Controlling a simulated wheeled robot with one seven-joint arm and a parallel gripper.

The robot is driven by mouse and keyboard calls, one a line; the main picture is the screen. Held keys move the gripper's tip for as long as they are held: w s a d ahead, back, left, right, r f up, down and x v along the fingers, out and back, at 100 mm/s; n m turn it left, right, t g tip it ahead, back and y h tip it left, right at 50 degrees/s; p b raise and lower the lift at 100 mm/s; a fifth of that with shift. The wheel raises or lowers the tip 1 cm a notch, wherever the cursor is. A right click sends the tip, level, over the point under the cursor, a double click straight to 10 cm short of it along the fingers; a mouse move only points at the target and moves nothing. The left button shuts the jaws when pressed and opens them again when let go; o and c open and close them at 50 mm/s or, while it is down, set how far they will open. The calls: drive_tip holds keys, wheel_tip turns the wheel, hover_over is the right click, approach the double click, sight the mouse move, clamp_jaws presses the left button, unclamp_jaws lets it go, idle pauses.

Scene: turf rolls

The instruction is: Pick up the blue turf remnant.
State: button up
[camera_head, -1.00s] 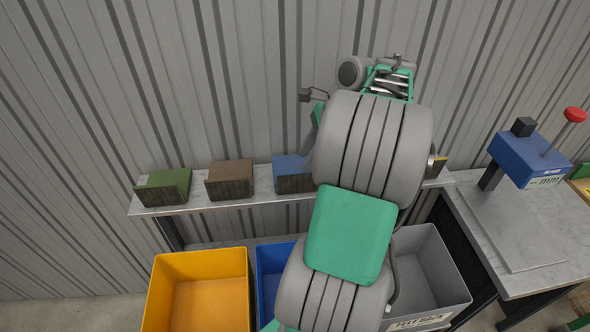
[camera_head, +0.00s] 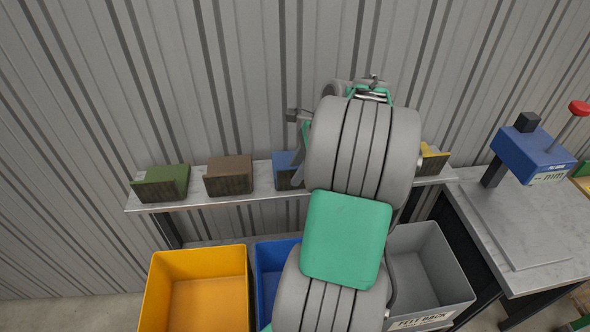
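The blue turf remnant (camera_head: 284,171) is a small block on the narrow grey shelf, right of the brown block. Its right part is hidden by my arm. My arm rises through the middle of the picture, and its wrist end shows above the shelf against the wall. A dark grey part of my arm's end lies just above and over the blue block's right edge. My gripper's fingertips are not clearly visible behind the arm, so I cannot tell whether they touch the block.
A green block (camera_head: 161,183), a brown block (camera_head: 229,176) and a yellow block (camera_head: 433,160) also sit on the shelf (camera_head: 199,199). Below stand yellow (camera_head: 152,287), blue (camera_head: 263,262) and grey (camera_head: 440,270) bins. A workbench (camera_head: 532,240) with a blue press (camera_head: 533,154) is at right.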

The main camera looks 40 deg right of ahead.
drive_tip(key=shift+f, duration=0.2)
idle(0.3)
drive_tip(key=shift+c, duration=0.3)
clamp_jaws()
idle(1.0)
